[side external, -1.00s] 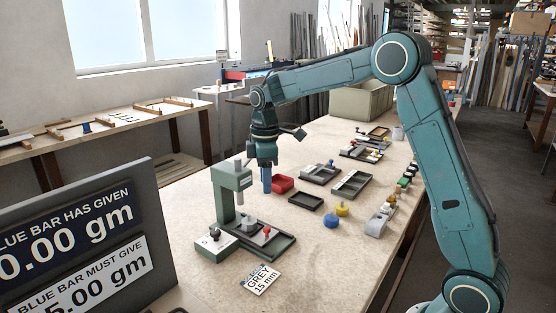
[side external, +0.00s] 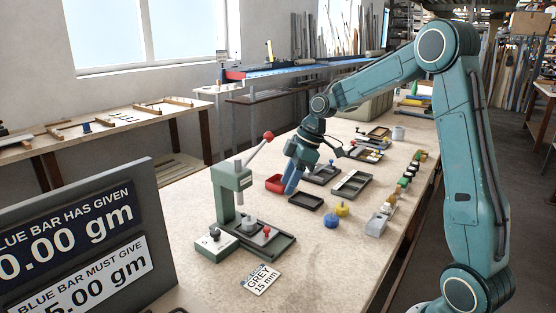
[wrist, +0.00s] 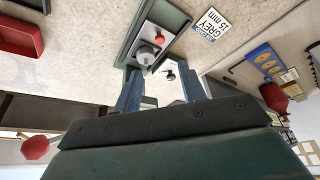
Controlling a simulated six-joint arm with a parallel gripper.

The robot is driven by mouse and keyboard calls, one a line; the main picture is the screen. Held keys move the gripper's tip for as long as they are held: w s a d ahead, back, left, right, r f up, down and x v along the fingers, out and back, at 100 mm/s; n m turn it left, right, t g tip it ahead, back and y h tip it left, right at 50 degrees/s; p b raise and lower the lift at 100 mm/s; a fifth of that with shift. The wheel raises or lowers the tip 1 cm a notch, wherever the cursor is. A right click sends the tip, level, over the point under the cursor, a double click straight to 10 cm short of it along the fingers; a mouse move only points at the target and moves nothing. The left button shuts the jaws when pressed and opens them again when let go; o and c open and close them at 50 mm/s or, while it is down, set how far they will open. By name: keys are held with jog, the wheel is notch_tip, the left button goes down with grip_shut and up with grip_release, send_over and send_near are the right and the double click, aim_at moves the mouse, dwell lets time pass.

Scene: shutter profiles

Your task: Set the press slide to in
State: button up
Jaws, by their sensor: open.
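The green press (side external: 226,195) stands at the near left of the bench, its lever angled up to a red knob (side external: 268,136). The light grey press slide (side external: 258,236), with its small red knob (side external: 266,231) and a grey cylinder (side external: 248,223), lies in the dark green track (side external: 283,245) at the press's foot. The slide also shows at the top of the wrist view (wrist: 142,62). My gripper (side external: 290,190) is open and empty, tilted, right of the press and above the bench near the red tray. In the wrist view the blue fingers (wrist: 162,92) are apart.
A red tray (side external: 274,182) and a dark tray (side external: 305,202) lie close to my gripper. Blue (side external: 331,221) and yellow (side external: 342,209) knobbed pieces stand further right. A "GREY 15 mm" card (side external: 262,279) lies in front of the press. The raised lever stands left of my arm.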

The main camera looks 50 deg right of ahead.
aim_at(267, 227)
jog(key=shift+f, duration=0.1)
jog(key=x, duration=1.3)
jog(key=shift+w+a+f, duration=0.15)
jog(key=shift+f, duration=0.1)
grip_shut()
